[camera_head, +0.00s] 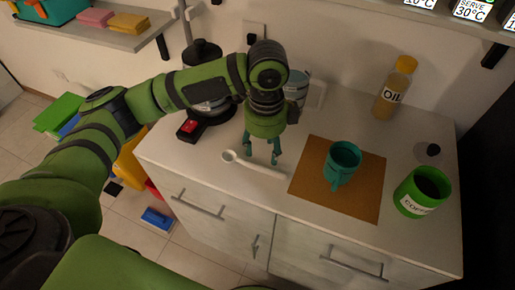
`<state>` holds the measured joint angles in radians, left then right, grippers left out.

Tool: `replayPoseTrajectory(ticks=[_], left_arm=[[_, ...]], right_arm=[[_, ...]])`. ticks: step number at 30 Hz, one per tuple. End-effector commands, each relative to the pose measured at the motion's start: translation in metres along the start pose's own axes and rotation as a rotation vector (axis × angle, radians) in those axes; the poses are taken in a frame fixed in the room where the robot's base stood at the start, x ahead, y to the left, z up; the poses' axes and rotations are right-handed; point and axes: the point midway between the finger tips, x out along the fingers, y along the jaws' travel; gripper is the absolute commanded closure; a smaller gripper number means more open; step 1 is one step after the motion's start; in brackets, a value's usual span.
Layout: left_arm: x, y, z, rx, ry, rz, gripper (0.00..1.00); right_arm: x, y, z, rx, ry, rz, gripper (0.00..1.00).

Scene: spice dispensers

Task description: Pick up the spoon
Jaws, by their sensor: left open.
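A white spoon (258,167) lies on the pale countertop, left of the brown mat, with its round bowl end to the left and its handle running right. My left gripper (261,158) points down over the spoon's handle. Its two teal fingers are apart, with nothing seen between them. I cannot tell how high the fingertips are above the spoon. My right gripper is not in view.
A teal mug (343,160) stands on the brown mat (309,178). A green coffee container (421,192) stands right, an oil bottle (396,88) behind. A dark appliance (202,53) with a red switch is back left. The counter's front edge (225,192) lies close to the spoon.

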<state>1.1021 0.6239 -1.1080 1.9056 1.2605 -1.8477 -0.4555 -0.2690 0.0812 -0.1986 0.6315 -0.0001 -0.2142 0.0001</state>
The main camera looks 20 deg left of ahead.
Motion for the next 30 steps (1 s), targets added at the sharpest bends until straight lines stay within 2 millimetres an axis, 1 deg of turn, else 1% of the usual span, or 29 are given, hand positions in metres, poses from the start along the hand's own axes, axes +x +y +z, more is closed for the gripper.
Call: replayPoseTrajectory(ticks=[1,6,9,11,13,16,19,24,26,27,28,29,30], left_arm=[[0.005,0.001,0.001,-0.001,-0.002,0.005,0.45],[0.022,0.003,0.003,-0.001,-0.002,0.005,0.45],[0.035,0.006,0.006,-0.001,-0.003,0.006,0.45],[0.045,0.008,0.008,-0.002,-0.003,0.006,0.45],[0.056,0.008,0.008,-0.002,-0.001,0.005,0.45],[0.065,0.007,0.008,0.0,-0.001,0.002,0.45],[0.069,0.007,0.008,0.0,-0.001,0.001,0.45],[0.069,0.007,0.007,0.0,0.0,0.001,0.45],[0.069,0.007,0.007,0.0,0.0,0.0,0.69],[0.069,0.007,0.007,0.0,0.0,0.0,0.85],[0.069,0.007,0.007,0.0,0.0,0.0,0.97],[0.069,0.007,0.007,0.0,0.0,0.001,1.0],[0.069,0.007,0.007,0.0,0.0,0.001,1.0]], right_arm=[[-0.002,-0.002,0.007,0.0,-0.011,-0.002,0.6],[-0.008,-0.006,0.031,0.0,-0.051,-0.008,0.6],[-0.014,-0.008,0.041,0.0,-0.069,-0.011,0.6],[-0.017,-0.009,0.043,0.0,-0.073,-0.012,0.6],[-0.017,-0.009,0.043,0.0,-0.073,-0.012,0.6],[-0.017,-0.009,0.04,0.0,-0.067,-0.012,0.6],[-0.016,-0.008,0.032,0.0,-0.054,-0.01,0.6],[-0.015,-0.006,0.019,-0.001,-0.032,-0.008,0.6],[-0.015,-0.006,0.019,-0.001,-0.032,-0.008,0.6],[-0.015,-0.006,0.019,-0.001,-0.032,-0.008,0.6],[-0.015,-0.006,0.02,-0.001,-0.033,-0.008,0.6],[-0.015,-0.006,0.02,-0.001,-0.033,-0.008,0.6],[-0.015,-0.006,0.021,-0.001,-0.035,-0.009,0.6]])
